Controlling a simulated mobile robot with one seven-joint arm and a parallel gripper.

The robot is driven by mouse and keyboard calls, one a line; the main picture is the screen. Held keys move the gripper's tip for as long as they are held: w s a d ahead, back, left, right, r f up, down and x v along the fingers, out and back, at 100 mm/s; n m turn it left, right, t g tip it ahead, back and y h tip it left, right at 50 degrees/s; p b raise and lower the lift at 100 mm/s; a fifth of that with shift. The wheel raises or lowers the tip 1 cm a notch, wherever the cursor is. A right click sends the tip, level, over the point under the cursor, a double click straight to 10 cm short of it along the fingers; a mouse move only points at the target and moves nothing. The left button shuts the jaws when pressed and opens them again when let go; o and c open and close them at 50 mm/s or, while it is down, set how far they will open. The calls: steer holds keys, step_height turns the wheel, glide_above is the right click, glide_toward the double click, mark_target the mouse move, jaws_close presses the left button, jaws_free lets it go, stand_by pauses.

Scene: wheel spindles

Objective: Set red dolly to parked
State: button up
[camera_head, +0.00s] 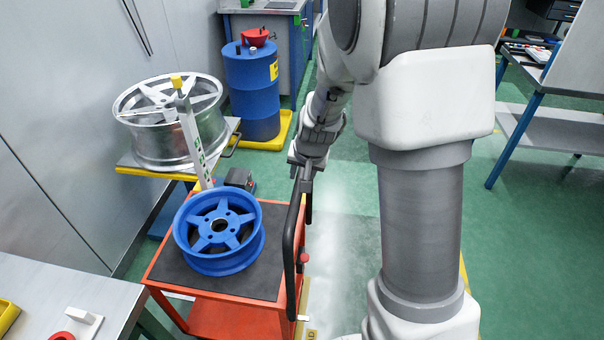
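The red dolly (158,272) stands in the lower middle, with a dark mat on its top and a lower red shelf. A blue wheel rim (218,232) lies on the mat. A black push handle (289,245) rises along the dolly's right side. A small red knob (304,257) sits on that side, low by the handle. My gripper (306,190) is at the upper end of the handle, pointing down. Its fingers are small and partly merge with the dark handle, so I cannot tell whether they touch or grip it.
A silver wheel (170,150) sits on a yellow-edged cart behind the dolly, beside an upright grey post (188,130). A blue barrel (252,90) stands farther back. A grey table (70,300) is at the lower left. Green floor (345,190) is open right of the dolly.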

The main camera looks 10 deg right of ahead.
jaws_close()
stand_by(1.1)
